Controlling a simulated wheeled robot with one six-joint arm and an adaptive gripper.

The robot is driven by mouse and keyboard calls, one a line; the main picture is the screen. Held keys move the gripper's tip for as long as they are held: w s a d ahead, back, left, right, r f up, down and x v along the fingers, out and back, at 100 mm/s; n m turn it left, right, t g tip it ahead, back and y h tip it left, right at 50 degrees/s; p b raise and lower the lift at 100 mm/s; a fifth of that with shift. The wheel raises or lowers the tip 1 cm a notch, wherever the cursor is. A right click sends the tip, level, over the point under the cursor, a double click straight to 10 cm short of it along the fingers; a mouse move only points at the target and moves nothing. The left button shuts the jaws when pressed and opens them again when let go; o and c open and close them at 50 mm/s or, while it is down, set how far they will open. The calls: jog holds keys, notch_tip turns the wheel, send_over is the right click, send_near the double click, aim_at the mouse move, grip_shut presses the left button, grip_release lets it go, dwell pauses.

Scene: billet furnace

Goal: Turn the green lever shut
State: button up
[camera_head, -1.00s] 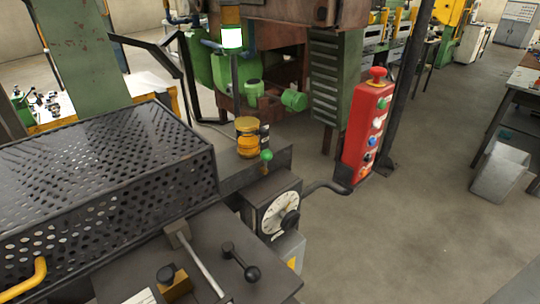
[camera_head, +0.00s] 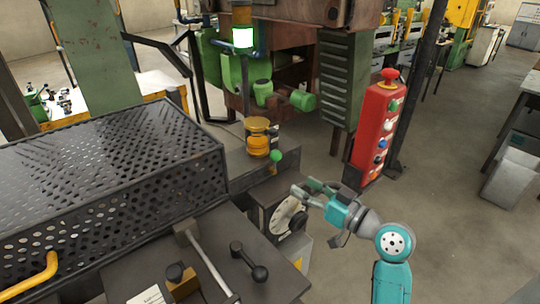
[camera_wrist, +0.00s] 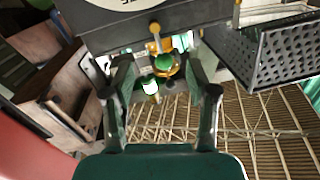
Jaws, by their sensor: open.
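The green lever shows in the head view as a round green knob (camera_head: 276,156) on a short stem, beside the dial box at the edge of the dark machine bench. In the wrist view the green knob (camera_wrist: 164,65) sits on a yellow stem, framed between the fingers. My gripper (camera_head: 302,188) has its fingers in front of the dial, to the lower right of the knob, and looks apart from it. In the wrist view my gripper (camera_wrist: 158,75) is open, with nothing visibly held.
A white dial (camera_head: 286,215) is partly hidden behind my gripper. A yellow beacon-like part (camera_head: 258,142) stands just behind the knob. A perforated guard (camera_head: 110,165) fills the left. Open floor lies right.

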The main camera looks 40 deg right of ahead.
jog(key=n+y, duration=0.1)
jog(key=n, duration=0.1)
send_near(276, 154)
jog(key=w, duration=0.7)
jog(key=w+a+f, duration=0.1)
jog(key=w, duration=0.2)
jog(key=shift+w, duration=0.3)
grip_shut()
